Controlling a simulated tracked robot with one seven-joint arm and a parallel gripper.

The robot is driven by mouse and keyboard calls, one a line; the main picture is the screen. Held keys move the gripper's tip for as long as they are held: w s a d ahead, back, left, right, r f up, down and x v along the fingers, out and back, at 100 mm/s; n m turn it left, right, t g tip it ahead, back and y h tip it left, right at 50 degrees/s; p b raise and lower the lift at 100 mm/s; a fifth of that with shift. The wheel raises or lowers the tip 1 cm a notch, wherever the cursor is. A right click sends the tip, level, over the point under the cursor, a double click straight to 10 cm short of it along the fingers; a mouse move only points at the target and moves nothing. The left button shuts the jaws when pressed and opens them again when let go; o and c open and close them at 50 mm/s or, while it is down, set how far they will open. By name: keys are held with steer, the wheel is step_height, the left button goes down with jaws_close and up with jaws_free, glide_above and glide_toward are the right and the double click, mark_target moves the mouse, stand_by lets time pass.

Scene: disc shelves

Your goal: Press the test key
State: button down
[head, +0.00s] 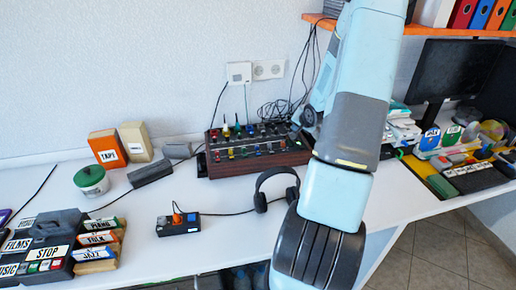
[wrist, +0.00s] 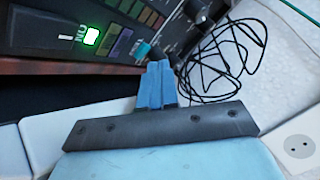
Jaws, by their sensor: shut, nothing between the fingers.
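The dark mixer-like panel (head: 258,150) with a wooden front, several knobs and coloured keys stands against the wall in the head view. In the wrist view, the panel (wrist: 40,28) shows a lit green key (wrist: 91,36), a row of coloured keys and a teal knob (wrist: 143,50). I cannot read a test label on any key. My gripper (wrist: 157,66) is shut and empty, its blue fingertips just by the teal knob and a black knob at the panel's edge; I cannot tell whether they touch. In the head view my arm mostly hides the gripper, near the panel's right end.
Black cables (wrist: 228,65) lie loosely beside the panel. Headphones (head: 276,188) and a small black box with an orange knob (head: 178,222) lie in front. Labelled cassette holders (head: 60,245) stand at the left.

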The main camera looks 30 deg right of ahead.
steer(key=shift+r, duration=0.1)
step_height(320, 180, up, 6)
stand_by(0.9)
